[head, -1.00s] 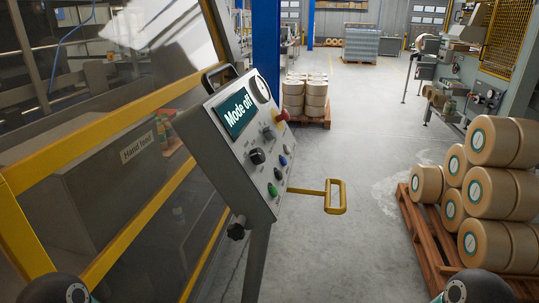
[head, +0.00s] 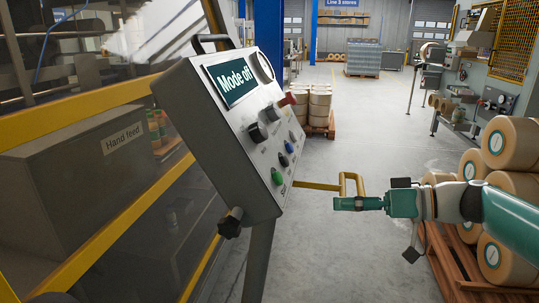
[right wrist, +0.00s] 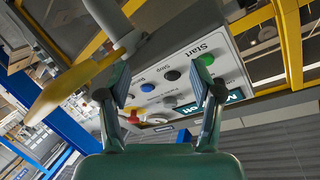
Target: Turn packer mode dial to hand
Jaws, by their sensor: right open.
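The tilted grey control panel (head: 228,125) stands left of centre in the head view. Its display (head: 231,77) reads "Mode off". Two dark knobs, an upper one (head: 271,114) and a lower one (head: 258,133), sit below the display; their small labels are unreadable, so I cannot tell which is the mode dial. My right gripper (head: 336,203) is open and empty, to the right of the panel and apart from it. In the right wrist view its fingers (right wrist: 158,84) frame the panel face, with a green Start button (right wrist: 205,59) and a grey knob (right wrist: 169,101). My left gripper is not in view.
The panel also has a red mushroom button (head: 287,99) and a blue button (head: 288,147). A yellow handle (head: 351,178) sticks out at its right, close to my right gripper. Rolls on a pallet (head: 452,255) stand at the right; a yellow-framed guard lies left.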

